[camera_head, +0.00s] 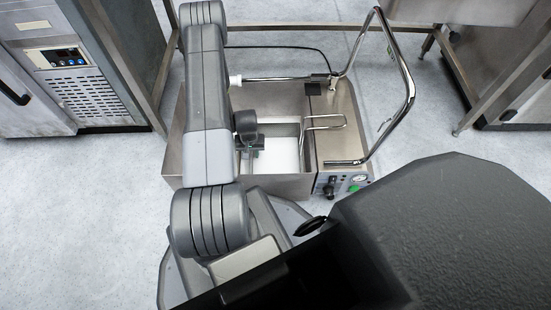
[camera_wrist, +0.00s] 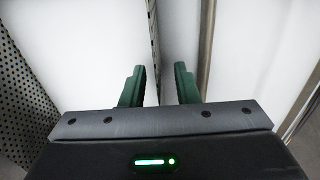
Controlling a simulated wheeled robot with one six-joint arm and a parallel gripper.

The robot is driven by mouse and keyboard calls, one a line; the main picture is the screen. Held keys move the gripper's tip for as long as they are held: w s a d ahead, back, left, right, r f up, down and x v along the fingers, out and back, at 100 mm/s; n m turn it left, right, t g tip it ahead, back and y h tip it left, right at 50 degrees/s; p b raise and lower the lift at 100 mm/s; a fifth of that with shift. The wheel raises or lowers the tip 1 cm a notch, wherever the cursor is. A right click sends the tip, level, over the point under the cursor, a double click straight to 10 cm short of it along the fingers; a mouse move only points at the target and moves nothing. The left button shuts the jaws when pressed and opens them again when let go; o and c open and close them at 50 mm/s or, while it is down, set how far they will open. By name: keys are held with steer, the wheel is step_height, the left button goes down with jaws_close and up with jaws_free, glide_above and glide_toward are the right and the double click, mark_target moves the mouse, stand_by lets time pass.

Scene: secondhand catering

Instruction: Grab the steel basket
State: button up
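The steel basket shows in the wrist view as perforated metal, with a broad dotted side (camera_wrist: 18,95) at the left and a thin dotted wall in the middle. My gripper (camera_wrist: 159,80) is open, its green fingers apart on either side of that thin wall, with gaps showing. In the head view my gripper (camera_head: 252,146) is down over the open tub of a steel machine (camera_head: 295,185). My arm hides much of the tub and basket there. A bent wire handle (camera_head: 326,120) shows at the tub's right; I cannot tell whether it belongs to the basket.
A tall chrome push handle (camera_head: 408,85) rises at the machine's right. A steel cabinet (camera_head: 75,75) stands at left, and table legs (camera_head: 488,90) stand at right. Pale floor (camera_head: 80,200) is clear at left.

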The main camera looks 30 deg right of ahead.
steer(key=shift+r, duration=0.1)
jaws_close()
stand_by(1.2)
